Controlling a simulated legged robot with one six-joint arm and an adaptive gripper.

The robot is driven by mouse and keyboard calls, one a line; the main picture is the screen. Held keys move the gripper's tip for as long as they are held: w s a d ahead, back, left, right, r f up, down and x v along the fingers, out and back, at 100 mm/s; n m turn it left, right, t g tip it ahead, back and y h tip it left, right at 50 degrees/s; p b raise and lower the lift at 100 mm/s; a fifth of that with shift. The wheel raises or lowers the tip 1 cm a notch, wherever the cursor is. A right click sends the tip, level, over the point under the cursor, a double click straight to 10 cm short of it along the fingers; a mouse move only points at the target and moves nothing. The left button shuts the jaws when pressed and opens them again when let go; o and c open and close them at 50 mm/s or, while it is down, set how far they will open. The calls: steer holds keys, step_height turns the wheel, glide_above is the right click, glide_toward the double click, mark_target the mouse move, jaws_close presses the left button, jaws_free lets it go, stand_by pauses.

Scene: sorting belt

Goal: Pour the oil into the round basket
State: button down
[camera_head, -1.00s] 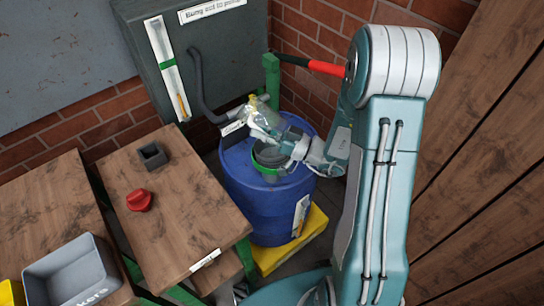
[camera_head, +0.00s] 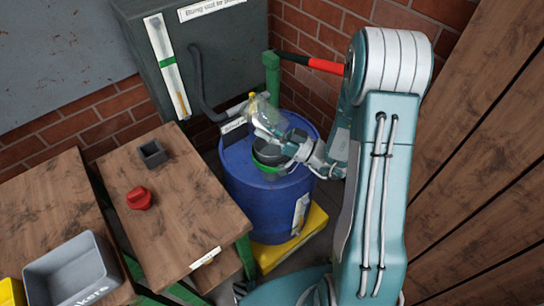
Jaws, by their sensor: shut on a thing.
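My gripper (camera_head: 287,138) is shut on a clear bottle (camera_head: 266,118) with pale yellowish contents and a small yellow tip. It holds the bottle above a blue drum (camera_head: 245,200), with the yellow tip up and toward the left. A round basket (camera_head: 268,152) with a dark inside and a green rim sits on top of the drum, just below the gripper, which partly hides it. A white label stands at the drum's back left edge. The oil level in the bottle is too small to tell.
A wooden table (camera_head: 190,215) at left bears a red cap (camera_head: 139,198) and a small dark square cup (camera_head: 152,153). A grey bin (camera_head: 70,270) is at lower left. A grey tank with a hose (camera_head: 200,85) stands behind the drum. A wooden wall is close at right.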

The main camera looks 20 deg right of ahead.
steer(key=shift+w+a+r+g+h, duration=0.15)
steer(key=shift+w+a+g+h, duration=0.15)
steer(key=shift+h, duration=0.1)
steer(key=a+h, duration=0.1)
steer(key=w+a+g+h, duration=0.1)
steer(key=shift+w+f+m+g+h, duration=0.15)
steer(key=shift+f+m+g+h, duration=0.05)
steer(key=shift+m+g+h, duration=0.1)
stand_by(0.8)
